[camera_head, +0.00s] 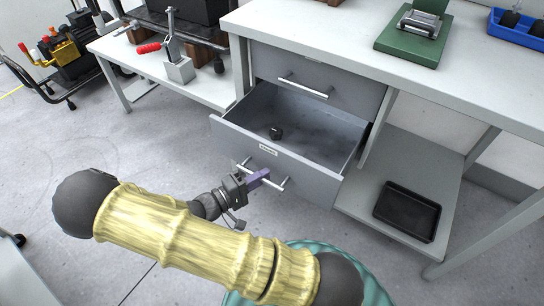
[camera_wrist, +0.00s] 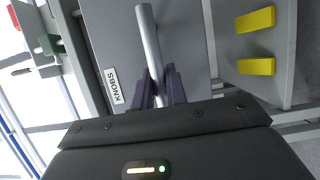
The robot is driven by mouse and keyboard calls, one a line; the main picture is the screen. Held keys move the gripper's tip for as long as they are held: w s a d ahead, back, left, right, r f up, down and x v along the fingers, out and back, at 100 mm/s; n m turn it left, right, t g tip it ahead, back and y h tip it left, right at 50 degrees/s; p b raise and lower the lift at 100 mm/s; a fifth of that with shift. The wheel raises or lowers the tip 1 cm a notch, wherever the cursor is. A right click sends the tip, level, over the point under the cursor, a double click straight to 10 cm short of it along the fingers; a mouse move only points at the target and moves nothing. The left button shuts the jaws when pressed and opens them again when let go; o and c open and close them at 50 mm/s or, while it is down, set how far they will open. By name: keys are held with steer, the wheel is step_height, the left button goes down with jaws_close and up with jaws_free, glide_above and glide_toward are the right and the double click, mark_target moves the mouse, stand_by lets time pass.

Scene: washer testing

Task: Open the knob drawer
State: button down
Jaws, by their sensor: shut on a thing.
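The knob drawer (camera_head: 255,151) is the lower drawer of the grey cabinet and is pulled well out, its inside showing. A small dark knob (camera_head: 276,133) lies in it. Its front carries a label reading KNOBS (camera_wrist: 115,86) in the wrist view and a silver bar handle (camera_head: 284,184). My gripper (camera_head: 262,176) is at the drawer front, shut on this handle. In the wrist view the purple fingers of my gripper (camera_wrist: 161,86) stand on both sides of the handle bar (camera_wrist: 149,42). Part of the bar is hidden between the fingers.
A closed upper drawer (camera_head: 315,80) sits above. A black tray (camera_head: 407,211) lies on the low shelf at right. A green fixture (camera_head: 413,37) and a blue bin (camera_head: 517,27) stand on the bench top. A low table with a red-handled clamp (camera_head: 178,65) stands behind.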

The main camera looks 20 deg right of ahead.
steer(key=shift+s+a, duration=0.35)
steer(key=shift+a, duration=0.25)
steer(key=shift+s+a, duration=0.35)
steer(key=shift+a, duration=0.25)
steer(key=c, duration=1.4)
jaws_free()
steer(key=shift+p, duration=0.3)
steer(key=s+a+p, duration=0.3)
steer(key=a, duration=1.4)
steer(key=shift+s+p, duration=0.15)
steer(key=shift+p, duration=0.15)
